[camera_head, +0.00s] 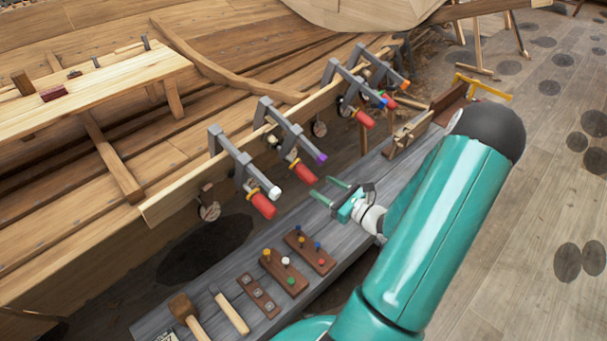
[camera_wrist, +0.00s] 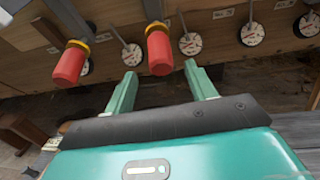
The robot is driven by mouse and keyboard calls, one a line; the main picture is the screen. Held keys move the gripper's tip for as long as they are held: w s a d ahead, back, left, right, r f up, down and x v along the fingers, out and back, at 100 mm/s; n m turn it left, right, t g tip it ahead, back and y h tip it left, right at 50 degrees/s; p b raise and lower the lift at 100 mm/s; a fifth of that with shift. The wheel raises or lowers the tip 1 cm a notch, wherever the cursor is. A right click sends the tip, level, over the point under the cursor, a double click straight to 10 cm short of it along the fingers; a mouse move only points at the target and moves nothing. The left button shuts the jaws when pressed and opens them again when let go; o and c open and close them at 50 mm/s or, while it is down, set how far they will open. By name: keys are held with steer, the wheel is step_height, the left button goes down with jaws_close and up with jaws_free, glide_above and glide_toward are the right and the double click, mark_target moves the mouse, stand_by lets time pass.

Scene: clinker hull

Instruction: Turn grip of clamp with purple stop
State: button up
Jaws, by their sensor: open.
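The clamp with the purple stop (camera_head: 290,133) is second from the near end of the row on the plank edge. Its purple stop (camera_head: 321,157) is at the bar's end and its red grip (camera_head: 303,172) hangs below. My gripper (camera_head: 328,190) is open and empty, a little right of and below that grip, apparently apart from it. In the wrist view, a red grip (camera_wrist: 159,52) with a yellow collar is ahead, between the lines of my open fingers (camera_wrist: 160,74); it appears to be the purple clamp's. Its stop is out of that view.
The white-stop clamp (camera_head: 243,163) is nearer, its grip (camera_head: 262,206) close by. The blue-stop clamp (camera_head: 355,85) and orange-stop clamp (camera_head: 385,68) are farther along. Round dials (camera_wrist: 190,44) line the hull. The grey bench (camera_head: 205,285) below holds a mallet (camera_head: 187,314) and peg boards (camera_head: 283,272).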

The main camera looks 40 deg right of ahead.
mark_target(304, 175)
steer(key=w, duration=0.6)
steer(key=w+a, duration=0.1)
steer(key=w, duration=0.2)
steer(key=c, duration=1)
